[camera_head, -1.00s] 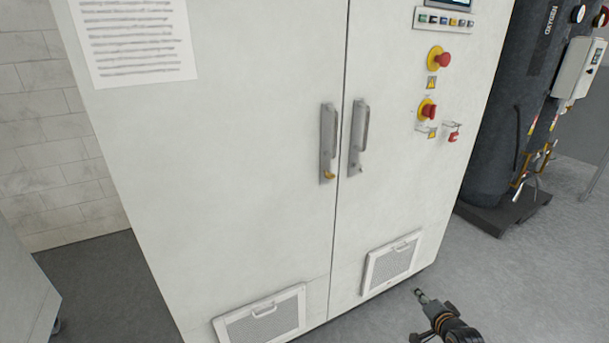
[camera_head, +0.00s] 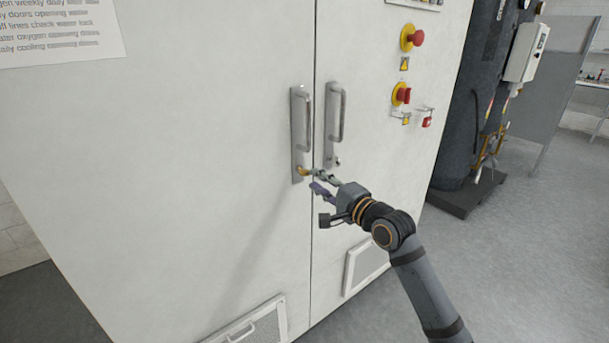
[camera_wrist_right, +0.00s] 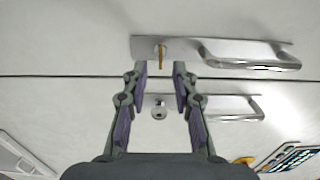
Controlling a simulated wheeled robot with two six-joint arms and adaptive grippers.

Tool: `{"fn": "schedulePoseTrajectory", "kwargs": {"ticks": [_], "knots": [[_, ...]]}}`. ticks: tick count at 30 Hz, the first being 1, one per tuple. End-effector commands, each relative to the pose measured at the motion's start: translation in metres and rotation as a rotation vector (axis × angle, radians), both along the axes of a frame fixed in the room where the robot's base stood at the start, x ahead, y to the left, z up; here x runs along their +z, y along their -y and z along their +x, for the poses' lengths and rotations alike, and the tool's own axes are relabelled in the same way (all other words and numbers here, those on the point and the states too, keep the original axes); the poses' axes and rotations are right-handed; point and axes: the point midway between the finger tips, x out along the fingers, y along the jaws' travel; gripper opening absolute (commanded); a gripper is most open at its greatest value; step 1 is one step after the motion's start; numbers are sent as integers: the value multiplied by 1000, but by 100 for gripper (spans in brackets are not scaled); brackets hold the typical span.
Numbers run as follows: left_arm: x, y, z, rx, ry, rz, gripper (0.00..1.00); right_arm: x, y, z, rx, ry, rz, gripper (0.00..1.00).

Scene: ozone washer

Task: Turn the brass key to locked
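The brass key (camera_head: 303,171) sits at the lower end of the left door's handle plate (camera_head: 297,130). In the right wrist view the brass key (camera_wrist_right: 162,56) stands out from the plate, just beyond and between the fingertips. My right gripper (camera_head: 318,180) is open in front of the key; in the right wrist view its fingers (camera_wrist_right: 160,70) are spread with a gap on both sides of the key. I cannot tell whether the tips are level with the key. My left gripper is in neither view.
The right door's handle (camera_head: 337,112) and its lock (camera_wrist_right: 159,112) are close by. A red knob (camera_head: 402,95) and an emergency stop (camera_head: 414,38) are on the right door. Vents (camera_head: 250,325) sit low. A dark tank (camera_head: 470,100) stands at the right.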

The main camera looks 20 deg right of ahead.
Motion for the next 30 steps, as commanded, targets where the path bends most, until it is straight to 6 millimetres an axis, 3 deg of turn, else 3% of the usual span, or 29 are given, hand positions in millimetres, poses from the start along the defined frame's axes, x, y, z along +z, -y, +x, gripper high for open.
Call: {"fn": "schedulePoseTrajectory", "kwargs": {"ticks": [3,9,19,26,30], "knots": [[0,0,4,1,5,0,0,2,-10,24,2,2,7,27],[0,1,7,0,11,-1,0,1,-19,49,1,1,0,27],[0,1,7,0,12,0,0,0,-21,55,1,0,-2,27],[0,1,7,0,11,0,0,0,-20,54,1,0,-2,0],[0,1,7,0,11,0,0,0,-20,54,1,0,-2,0]]}}
